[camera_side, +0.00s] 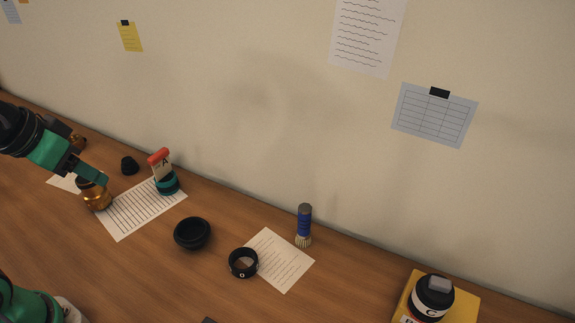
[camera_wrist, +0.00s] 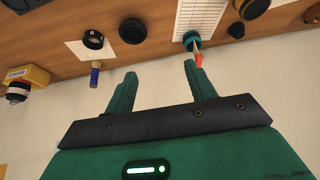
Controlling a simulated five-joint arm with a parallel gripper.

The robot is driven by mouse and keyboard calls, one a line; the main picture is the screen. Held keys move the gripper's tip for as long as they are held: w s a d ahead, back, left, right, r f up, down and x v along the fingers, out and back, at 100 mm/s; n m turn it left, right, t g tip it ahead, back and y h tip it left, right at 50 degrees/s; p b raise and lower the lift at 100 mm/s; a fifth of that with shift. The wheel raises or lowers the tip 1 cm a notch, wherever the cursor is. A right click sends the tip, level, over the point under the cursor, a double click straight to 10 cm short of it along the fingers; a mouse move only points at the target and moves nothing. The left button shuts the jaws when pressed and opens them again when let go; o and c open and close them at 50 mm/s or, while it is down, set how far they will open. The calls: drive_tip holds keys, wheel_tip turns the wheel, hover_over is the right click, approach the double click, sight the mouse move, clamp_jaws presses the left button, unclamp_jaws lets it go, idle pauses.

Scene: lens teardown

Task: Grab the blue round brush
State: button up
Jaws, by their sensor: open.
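The blue round brush (camera_side: 304,215) stands upright on the wooden table, its blue handle up and pale bristles down, just behind a printed sheet. In the wrist view, which looks upside down, the brush (camera_wrist: 95,77) shows left of my fingers and apart from them. My gripper (camera_side: 95,177) is at the far left of the side view, well away from the brush, in front of or over a gold cylinder. In the wrist view my gripper (camera_wrist: 160,70) has its two green fingers spread, with nothing between them.
A black ring (camera_side: 243,263) lies on the front sheet (camera_side: 285,268). A black bowl (camera_side: 192,233) sits left of it. A teal-based, red-topped item (camera_side: 166,183) stands on another sheet. A dark jar (camera_side: 432,299) stands on a yellow block at right. The wall rises close behind the brush.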

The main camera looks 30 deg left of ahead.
drive_tip(key=m+g, duration=0.6)
hover_over(304, 225)
drive_tip(key=w+a, duration=0.1)
wheel_tip(304, 225, down, 13)
drive_tip(key=shift+w+a+f, duration=0.1)
drive_tip(key=shift+w, duration=0.05)
drive_tip(key=shift+d+f, duration=0.35)
drive_tip(key=shift+f, duration=3.95)
